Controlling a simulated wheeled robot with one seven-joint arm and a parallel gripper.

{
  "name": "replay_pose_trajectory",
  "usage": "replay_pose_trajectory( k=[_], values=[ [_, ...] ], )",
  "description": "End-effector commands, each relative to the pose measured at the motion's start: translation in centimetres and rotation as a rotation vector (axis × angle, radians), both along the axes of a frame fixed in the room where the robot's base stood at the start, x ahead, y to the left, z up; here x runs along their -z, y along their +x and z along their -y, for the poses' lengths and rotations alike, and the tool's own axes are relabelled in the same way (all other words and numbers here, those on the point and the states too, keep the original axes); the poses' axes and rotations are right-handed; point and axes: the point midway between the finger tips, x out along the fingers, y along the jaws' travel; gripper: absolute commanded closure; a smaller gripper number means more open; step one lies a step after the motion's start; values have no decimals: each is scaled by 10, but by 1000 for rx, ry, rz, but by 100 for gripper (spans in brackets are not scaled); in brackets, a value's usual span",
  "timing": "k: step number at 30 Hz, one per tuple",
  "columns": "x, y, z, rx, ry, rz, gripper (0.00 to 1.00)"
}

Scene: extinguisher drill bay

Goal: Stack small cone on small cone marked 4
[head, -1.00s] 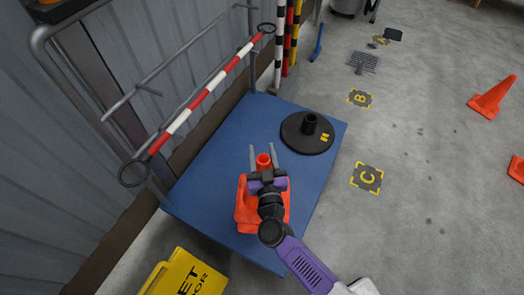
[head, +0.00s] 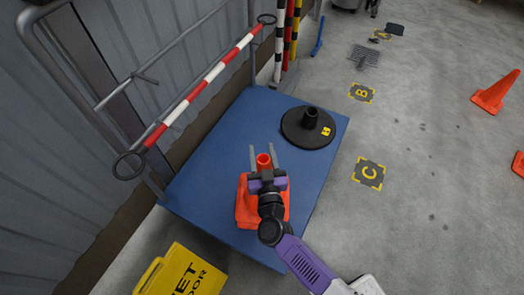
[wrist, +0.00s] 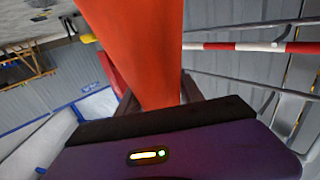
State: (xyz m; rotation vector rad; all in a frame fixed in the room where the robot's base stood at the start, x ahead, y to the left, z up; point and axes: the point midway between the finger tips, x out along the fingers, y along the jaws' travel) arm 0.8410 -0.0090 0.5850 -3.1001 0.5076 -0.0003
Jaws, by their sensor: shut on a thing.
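My gripper (head: 263,157) is shut on an orange small cone (head: 242,213), its fingers on either side of the cone's upper part. The cone looks upright over the near part of the blue platform; I cannot tell whether its base touches the platform. In the wrist view the orange cone (wrist: 140,45) fills the space between the fingers. Two more orange cones are on the floor at the right of the head view: one whole (head: 495,93), one cut off by the picture edge (head: 518,164). No mark 4 is readable on any cone.
The blue platform (head: 215,165) carries a black round base (head: 300,140) with a short tube. A red and white bar (head: 205,83) and grey rails line its left side. A yellow sign (head: 180,275) is at the front. Floor marks B (head: 361,92) and C (head: 369,173) lie clear.

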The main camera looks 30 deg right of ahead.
Motion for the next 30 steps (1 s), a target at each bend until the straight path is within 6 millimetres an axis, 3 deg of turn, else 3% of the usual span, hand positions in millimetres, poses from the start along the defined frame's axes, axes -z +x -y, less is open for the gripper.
replay_pose_trajectory(
  k=[30],
  values=[
    [45,1,0,1,-1,2,100]
  ],
)
